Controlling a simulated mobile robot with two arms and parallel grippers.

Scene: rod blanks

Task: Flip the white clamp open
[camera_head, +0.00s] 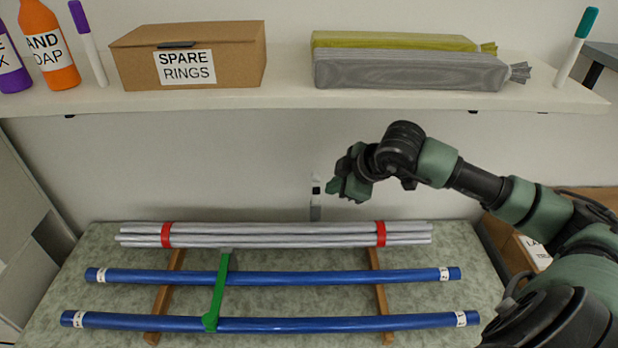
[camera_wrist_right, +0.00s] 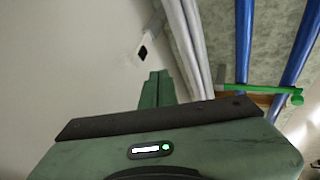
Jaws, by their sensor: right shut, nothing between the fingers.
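The white clamp (camera_head: 317,178) is a small upright piece with a black square, seen against the wall behind the rods. In the right wrist view the white clamp (camera_wrist_right: 146,38) shows above and left of my fingertips. I cannot tell whether it stands open or closed. My right gripper (camera_head: 334,187) is shut and empty, just right of the clamp in the head view; its closed fingers (camera_wrist_right: 155,82) point toward the wall. A gap shows between fingers and clamp in the wrist view. My left gripper is not in view.
A bundle of silver rods (camera_head: 275,234) with red bands lies on a mottled green table (camera_head: 75,262). A shelf (camera_head: 290,98) above holds a box (camera_head: 190,70), wrapped bundles and bottles.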

